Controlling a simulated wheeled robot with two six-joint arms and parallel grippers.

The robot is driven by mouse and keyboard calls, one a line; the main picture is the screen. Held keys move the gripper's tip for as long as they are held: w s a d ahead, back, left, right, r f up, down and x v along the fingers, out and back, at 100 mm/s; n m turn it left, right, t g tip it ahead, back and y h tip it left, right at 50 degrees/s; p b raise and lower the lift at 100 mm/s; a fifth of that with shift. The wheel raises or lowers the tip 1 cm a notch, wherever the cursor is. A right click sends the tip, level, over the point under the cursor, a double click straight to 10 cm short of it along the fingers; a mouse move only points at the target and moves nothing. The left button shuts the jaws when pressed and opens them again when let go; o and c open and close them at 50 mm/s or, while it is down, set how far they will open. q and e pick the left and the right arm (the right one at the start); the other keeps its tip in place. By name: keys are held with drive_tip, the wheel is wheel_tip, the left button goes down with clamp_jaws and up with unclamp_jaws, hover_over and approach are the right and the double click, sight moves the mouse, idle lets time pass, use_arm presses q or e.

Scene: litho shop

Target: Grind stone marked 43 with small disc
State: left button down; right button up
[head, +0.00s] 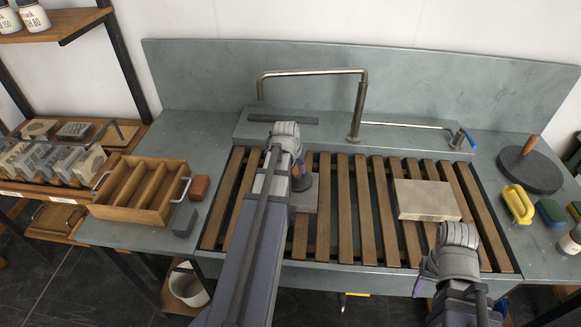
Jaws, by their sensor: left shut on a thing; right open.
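My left gripper (299,172) reaches over the slatted sink rack and is shut on a small dark disc (303,184), whose grip is mostly hidden by the wrist. The disc is over a grey stone (308,198) lying flat on the slats; my arm covers the stone's left part. Whether disc and stone touch is hard to tell. A paler beige stone (426,200) lies flat on the right part of the rack. No number is readable on either stone. My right gripper (430,277) is open at the rack's front edge, below the beige stone, its fingers largely hidden.
A large dark disc with a wooden handle (529,168) lies on the right counter near a yellow-handled brush (518,204). A bent pipe tap (359,108) stands behind the rack. A divided wooden tray (139,190) stands left. Slats (356,215) between the stones are clear.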

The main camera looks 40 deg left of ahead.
sight(309, 176)
use_arm(q)
drive_tip(key=shift+w+d, duration=0.15)
drive_tip(key=shift+d, duration=0.05)
drive_tip(key=shift+w+d, duration=0.4)
drive_tip(key=shift+d, duration=0.35)
drive_tip(key=shift+w+d, duration=0.4)
drive_tip(key=shift+d, duration=0.3)
drive_tip(key=shift+w+d, duration=0.1)
drive_tip(key=shift+d, duration=0.05)
drive_tip(key=shift+w+d, duration=0.45)
drive_tip(key=shift+d, duration=0.25)
drive_tip(key=shift+w+d, duration=0.4)
drive_tip(key=shift+d, duration=0.25)
drive_tip(key=shift+s, duration=0.1)
